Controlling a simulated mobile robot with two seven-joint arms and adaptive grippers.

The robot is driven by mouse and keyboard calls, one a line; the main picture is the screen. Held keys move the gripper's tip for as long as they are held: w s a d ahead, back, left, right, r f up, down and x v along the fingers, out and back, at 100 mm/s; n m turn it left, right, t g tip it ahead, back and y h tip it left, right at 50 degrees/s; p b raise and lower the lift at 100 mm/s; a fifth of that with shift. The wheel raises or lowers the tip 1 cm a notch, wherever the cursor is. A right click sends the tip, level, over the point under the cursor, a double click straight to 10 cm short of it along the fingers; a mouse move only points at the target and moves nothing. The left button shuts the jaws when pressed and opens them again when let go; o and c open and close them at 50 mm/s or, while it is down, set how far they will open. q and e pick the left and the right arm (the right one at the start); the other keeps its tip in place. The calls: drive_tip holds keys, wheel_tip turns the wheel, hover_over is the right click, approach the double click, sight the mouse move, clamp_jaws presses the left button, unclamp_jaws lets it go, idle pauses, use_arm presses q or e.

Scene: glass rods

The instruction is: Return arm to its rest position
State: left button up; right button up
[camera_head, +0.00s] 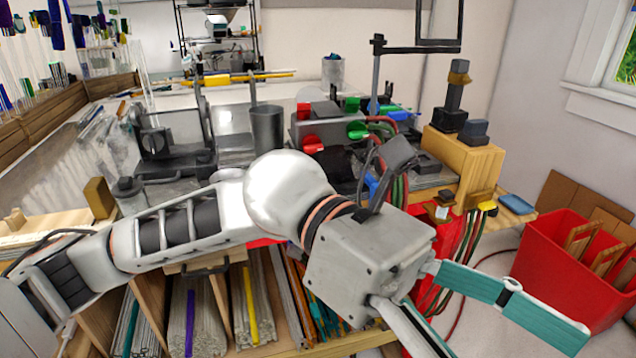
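My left arm (190,222) comes in from the left and stretches across the front of the workbench to the right. Its gripper (505,338) is at the lower right, past the bench's front edge. Its two teal and grey fingers are spread well apart, and nothing shows between them. The lower finger runs out of the bottom of the picture. My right arm and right gripper are not in view.
A torch with red and green knobs (325,130) stands on the bench behind my arm. Glass rods (195,320) fill shelf compartments below. A red bin (565,275) stands on the floor at right. A wooden block (465,165) stands at the bench's right end.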

use_arm(q)
drive_tip(key=w+a+r+n+t+h, duration=0.1)
drive_tip(key=w+r+n+t+h, duration=0.15)
drive_tip(key=w+n+h, duration=0.4)
drive_tip(key=w+a+r+n+t+h, duration=0.1)
drive_tip(key=w+r+n+t+h, duration=0.1)
drive_tip(key=w+n+t+h, duration=0.35)
drive_tip(key=w+a+f+n+t+y, duration=0.3)
drive_tip(key=w+a+f+n+t, duration=0.2)
drive_tip(key=w+f+n+t, duration=0.7)
drive_tip(key=w+a+f+n+t+y, duration=0.5)
drive_tip(key=n+t, duration=0.4)
drive_tip(key=n, duration=0.7)
drive_tip(key=a+f+n+g+y, duration=0.1)
drive_tip(key=a+f+n+y, duration=0.45)
drive_tip(key=f, duration=0.75)
drive_tip(key=a+f+n+y, duration=0.45)
drive_tip(key=a+f, duration=0.25)
drive_tip(key=f, duration=0.6)
drive_tip(key=s+a+f+n+g+y, duration=0.1)
drive_tip(key=s+a+f+n+g, duration=0.1)
drive_tip(key=s+a+f, duration=0.3)
drive_tip(key=s+a+f+n+g+y, duration=0.2)
drive_tip(key=s+a+f, duration=0.3)
drive_tip(key=s+f, duration=0.5)
wheel_tip(320, 180, down, 4)
drive_tip(key=shift+a+r+n+g, duration=0.1)
drive_tip(key=shift+a+n+g, duration=0.1)
drive_tip(key=shift+n+g, duration=0.4)
